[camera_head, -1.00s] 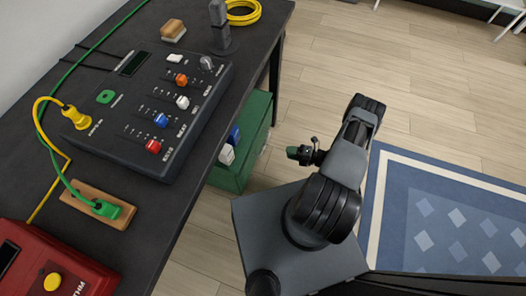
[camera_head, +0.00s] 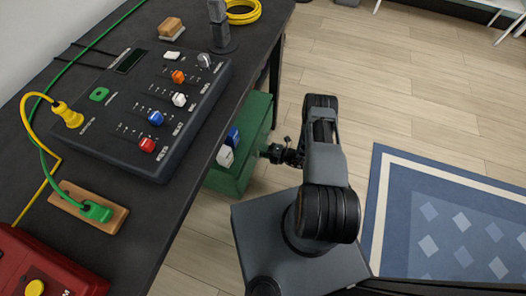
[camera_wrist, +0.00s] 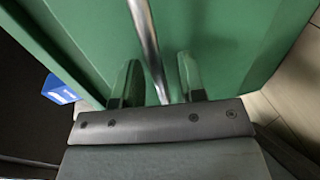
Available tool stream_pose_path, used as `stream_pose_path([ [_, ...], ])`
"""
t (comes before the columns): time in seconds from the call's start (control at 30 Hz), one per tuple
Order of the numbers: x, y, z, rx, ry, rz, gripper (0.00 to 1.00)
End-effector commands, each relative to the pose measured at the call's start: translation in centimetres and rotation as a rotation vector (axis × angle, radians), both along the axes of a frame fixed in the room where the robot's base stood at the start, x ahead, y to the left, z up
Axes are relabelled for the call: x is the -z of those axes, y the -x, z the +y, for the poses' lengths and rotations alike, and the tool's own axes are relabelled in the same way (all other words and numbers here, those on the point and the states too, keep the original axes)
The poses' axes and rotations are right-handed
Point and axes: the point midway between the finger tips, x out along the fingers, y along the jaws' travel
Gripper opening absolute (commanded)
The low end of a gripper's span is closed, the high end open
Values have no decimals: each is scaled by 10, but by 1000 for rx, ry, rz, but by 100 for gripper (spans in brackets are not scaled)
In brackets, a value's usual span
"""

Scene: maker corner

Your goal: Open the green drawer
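The green drawer (camera_head: 255,135) is under the dark workbench in the head view, partly hidden by the bench top. Its green front (camera_wrist: 235,40) fills much of the wrist view, with a metal bar handle (camera_wrist: 146,38) running down it. My gripper (camera_head: 268,153) is close to this front, at its right side in the head view. In the wrist view my gripper (camera_wrist: 159,78) is open, with its two fingers apart on either side of the bar. Gaps show between the bar and the fingers.
A blue thing (camera_head: 233,136) and a white thing (camera_head: 225,156) show by the drawer under the bench edge. The workbench (camera_head: 190,215) holds a control panel (camera_head: 110,100) with coloured knobs. Wooden floor (camera_head: 400,110) and a blue rug (camera_head: 450,190) lie clear to the right.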

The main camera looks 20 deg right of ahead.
Motion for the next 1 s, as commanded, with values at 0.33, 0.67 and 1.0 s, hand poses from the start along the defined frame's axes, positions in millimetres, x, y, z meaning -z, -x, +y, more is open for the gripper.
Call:
stream_pose_path([
  [0.33, 0, -2, 3, -1, 0, -1, 37],
  [0.67, 0, -2, 3, -1, 0, -1, 8],
  [1.0, 0, -2, 2, -1, 0, -1, 0],
])
